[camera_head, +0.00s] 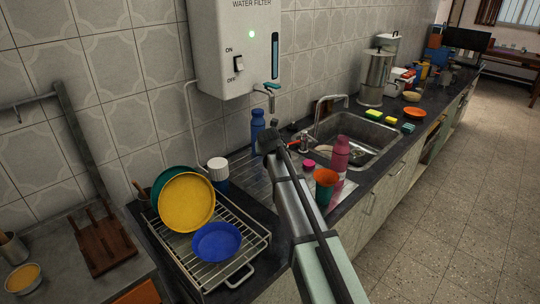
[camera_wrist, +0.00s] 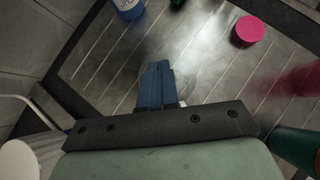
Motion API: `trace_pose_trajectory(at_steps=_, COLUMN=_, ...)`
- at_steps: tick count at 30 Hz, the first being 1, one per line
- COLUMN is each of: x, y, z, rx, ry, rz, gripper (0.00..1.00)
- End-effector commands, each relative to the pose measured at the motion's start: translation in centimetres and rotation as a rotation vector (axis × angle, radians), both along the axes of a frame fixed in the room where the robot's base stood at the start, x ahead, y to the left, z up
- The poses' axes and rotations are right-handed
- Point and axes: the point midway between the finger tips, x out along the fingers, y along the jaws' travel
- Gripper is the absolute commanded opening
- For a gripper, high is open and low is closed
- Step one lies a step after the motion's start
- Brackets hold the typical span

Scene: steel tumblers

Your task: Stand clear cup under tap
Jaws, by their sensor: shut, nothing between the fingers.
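My gripper (camera_head: 268,142) is above the ribbed steel drainboard (camera_head: 248,172), beside the blue bottle (camera_head: 258,122) in the head view. In the wrist view its dark blue fingers (camera_wrist: 157,85) are together, with nothing seen held. The water filter (camera_head: 235,50) hangs on the wall, and its small tap (camera_head: 272,88) sticks out below. A second, curved tap (camera_head: 330,108) stands at the sink.
A pink bottle (camera_head: 339,155), an orange and teal tumbler (camera_head: 326,187) and a pink lid (camera_head: 309,164) stand right of my arm. The lid also shows in the wrist view (camera_wrist: 249,30). A dish rack (camera_head: 258,245) holds plates and a bowl at front left.

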Motion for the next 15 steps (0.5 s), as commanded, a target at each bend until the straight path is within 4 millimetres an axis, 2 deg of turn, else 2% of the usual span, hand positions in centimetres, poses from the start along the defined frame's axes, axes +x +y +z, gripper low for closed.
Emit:
trace_pose_trajectory(at_steps=1, x=-0.9, y=0.0, z=0.7, rx=0.001, ry=-0.002, rz=0.001, gripper=0.0)
trace_pose_trajectory(at_steps=6, x=-2.9, y=0.0, z=2.7, rx=0.0, ry=-0.002, rz=0.0, gripper=0.0)
trace_pose_trajectory(at_steps=15, x=-4.7, y=0.1, z=4.6, rx=-0.001, ry=-0.001, rz=0.001, gripper=0.0)
